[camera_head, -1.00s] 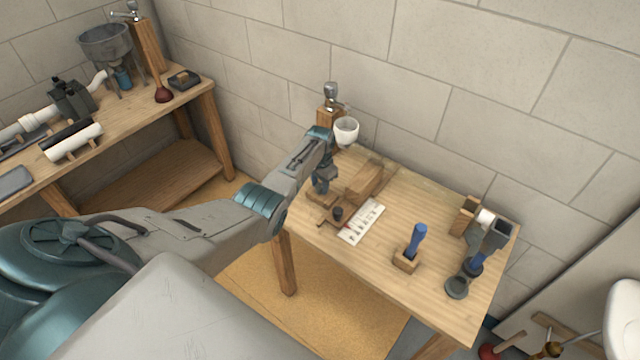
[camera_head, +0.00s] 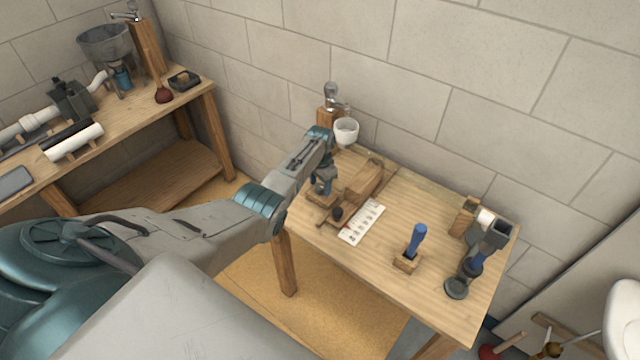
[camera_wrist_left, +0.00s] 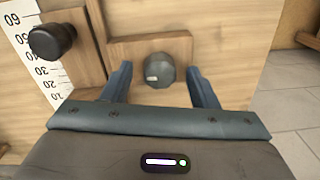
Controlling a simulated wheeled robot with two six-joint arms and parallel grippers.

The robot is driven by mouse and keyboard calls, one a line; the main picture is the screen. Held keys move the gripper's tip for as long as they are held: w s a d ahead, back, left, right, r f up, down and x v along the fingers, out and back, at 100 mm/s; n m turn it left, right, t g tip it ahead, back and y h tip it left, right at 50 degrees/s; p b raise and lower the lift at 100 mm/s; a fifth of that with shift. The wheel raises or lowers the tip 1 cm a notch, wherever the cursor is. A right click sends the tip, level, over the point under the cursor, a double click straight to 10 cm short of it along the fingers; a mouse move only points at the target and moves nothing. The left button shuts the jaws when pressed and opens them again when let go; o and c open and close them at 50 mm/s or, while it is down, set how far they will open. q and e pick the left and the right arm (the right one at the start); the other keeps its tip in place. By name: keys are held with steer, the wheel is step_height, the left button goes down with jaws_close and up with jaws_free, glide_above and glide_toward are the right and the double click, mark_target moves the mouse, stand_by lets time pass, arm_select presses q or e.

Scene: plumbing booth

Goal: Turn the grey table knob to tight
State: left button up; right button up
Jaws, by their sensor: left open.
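The grey knob (camera_wrist_left: 160,70) shows in the left wrist view, mounted on a wooden block (camera_wrist_left: 125,52), with a small pale mark on its face. My left gripper (camera_wrist_left: 160,78) is open, with one blue-grey finger on each side of the knob and visible gaps between. In the head view my left gripper (camera_head: 322,185) is over the left end of the wooden table (camera_head: 440,275), and my arm hides the knob there. My right gripper is not in view.
A black knob (camera_wrist_left: 52,40) stands beside a white scale strip (camera_wrist_left: 22,45), also seen in the head view (camera_head: 362,222). A blue-handled tool (camera_head: 417,240) stands in a wooden holder. A white cup (camera_head: 345,131) is behind my gripper.

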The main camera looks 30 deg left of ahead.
mark_target(320, 186)
arm_select(q)
step_height(320, 186, up, 11)
steer(key=b, duration=0.1)
stand_by(0.5)
steer(key=shift+f, duration=0.1)
